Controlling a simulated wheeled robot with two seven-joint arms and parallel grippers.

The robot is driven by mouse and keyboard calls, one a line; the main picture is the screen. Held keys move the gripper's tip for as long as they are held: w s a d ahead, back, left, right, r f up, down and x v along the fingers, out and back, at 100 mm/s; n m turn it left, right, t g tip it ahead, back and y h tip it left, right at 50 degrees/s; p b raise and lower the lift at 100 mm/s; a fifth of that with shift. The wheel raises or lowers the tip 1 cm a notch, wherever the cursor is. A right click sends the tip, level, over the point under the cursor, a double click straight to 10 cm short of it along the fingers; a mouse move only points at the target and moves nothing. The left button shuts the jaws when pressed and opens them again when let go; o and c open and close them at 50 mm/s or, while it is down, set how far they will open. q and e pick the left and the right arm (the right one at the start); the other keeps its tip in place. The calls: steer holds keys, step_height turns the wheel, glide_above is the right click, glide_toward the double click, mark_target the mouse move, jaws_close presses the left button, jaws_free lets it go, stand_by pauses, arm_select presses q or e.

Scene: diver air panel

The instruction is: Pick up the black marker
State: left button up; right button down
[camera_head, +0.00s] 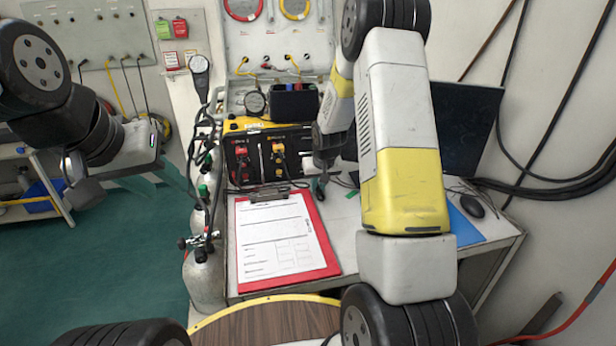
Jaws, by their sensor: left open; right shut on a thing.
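My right gripper (320,172) points down over the desk, just right of the yellow and black air panel box. It is shut on a small dark upright thing, which looks like the black marker (321,187); the fingers and arm hide most of it. Its lower end is close to the desk top, and I cannot tell if it touches. My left gripper (172,178) is open and empty, out over the green floor left of the desk.
A red clipboard (331,262) with a form lies at the desk's front. The panel box (237,155) and a black pen holder (293,102) stand behind. Gas cylinders (205,285) line the desk's left side. A monitor (465,125), mouse (472,206) and blue folder (466,228) are right.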

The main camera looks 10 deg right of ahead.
mark_target(318, 190)
steer(key=shift+r, duration=0.8)
steer(key=shift+a+v, duration=0.2)
steer(key=shift+v, duration=0.75)
steer(key=s+a, duration=0.1)
steer(key=s, duration=0.3)
steer(key=s+a+r, duration=0.1)
steer(key=s, duration=0.4)
steer(key=s+a, duration=0.2)
steer(key=s, duration=0.2)
steer(key=shift+s+r, duration=0.2)
steer(key=shift+s, duration=0.15)
steer(key=shift+s+a, duration=0.15)
steer(key=shift+s, duration=0.3)
steer(key=c, duration=2)
jaws_free()
jaws_close()
